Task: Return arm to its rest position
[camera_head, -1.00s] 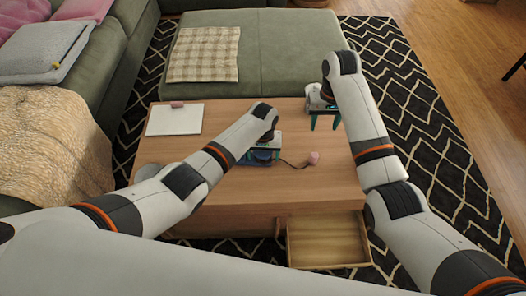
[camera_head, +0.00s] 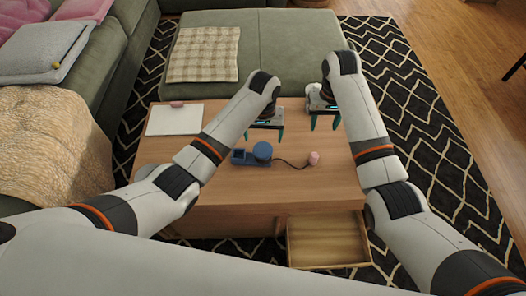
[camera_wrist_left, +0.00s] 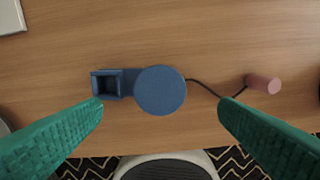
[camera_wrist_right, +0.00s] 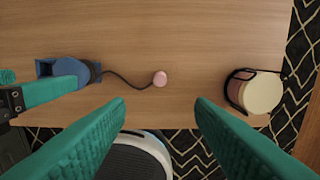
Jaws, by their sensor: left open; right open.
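My left gripper (camera_head: 265,133) is open and empty above the wooden coffee table (camera_head: 215,185). Its two green fingers are spread wide in the left wrist view (camera_wrist_left: 160,118). Below it on the table lies a blue device (camera_head: 252,155) with a square socket and a round disc, apart from the fingers. A dark cord runs from it to a small pink piece (camera_head: 314,158). My right gripper (camera_head: 324,124) is open and empty over the table's right side. Its spread green fingers show in the right wrist view (camera_wrist_right: 160,108), with nothing between them.
A white flat board (camera_head: 174,119) with a pink block (camera_head: 177,104) lies at the table's back left. A cream cylinder with a dark frame (camera_wrist_right: 256,91) stands near the table's edge. An open, empty drawer (camera_head: 328,240) juts from the front. A green sofa (camera_head: 275,55) stands behind.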

